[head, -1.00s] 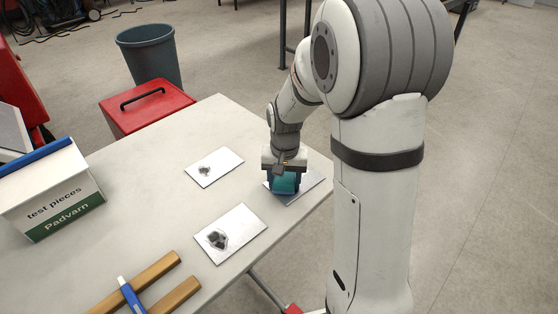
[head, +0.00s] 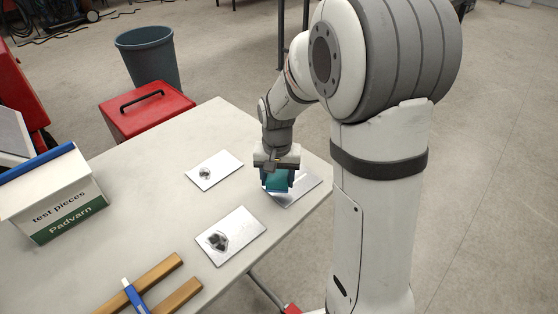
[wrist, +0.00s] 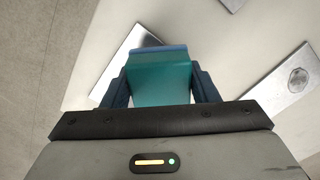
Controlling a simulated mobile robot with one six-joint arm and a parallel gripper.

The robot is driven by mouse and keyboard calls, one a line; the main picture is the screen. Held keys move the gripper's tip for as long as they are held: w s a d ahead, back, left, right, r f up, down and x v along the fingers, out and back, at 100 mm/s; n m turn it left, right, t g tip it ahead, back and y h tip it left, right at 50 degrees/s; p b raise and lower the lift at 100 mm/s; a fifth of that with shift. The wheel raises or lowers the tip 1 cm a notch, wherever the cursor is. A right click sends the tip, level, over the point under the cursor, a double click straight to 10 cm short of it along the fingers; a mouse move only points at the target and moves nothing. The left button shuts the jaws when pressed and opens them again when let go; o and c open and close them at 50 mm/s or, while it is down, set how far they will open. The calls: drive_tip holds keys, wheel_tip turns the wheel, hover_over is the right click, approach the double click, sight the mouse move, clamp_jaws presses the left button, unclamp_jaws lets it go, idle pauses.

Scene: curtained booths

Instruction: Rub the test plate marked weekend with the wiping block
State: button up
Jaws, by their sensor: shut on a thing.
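My gripper (head: 277,180) is shut on the teal wiping block (head: 277,181), which also fills the middle of the wrist view (wrist: 160,78). The block is over the right-hand metal test plate (head: 300,190) and covers part of it; I cannot tell whether it touches. Two other plates lie on the table: one at the back (head: 214,170) with a small dark mark, and one nearer the front (head: 230,236) with a larger dark patch. No wording can be read on any plate, so I cannot tell which is marked weekend.
A white and green box (head: 55,200) reading "test pieces Padvarn" stands on the table (head: 150,195) at left. Wooden bars with a blue piece (head: 150,285) lie at the front. A red case (head: 147,108) and grey bin (head: 148,58) are behind the table.

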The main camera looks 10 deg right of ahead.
drive_tip(key=shift+d+r+p, duration=0.1)
drive_tip(key=shift+r+p, duration=1.25)
drive_tip(key=shift+r, duration=0.9)
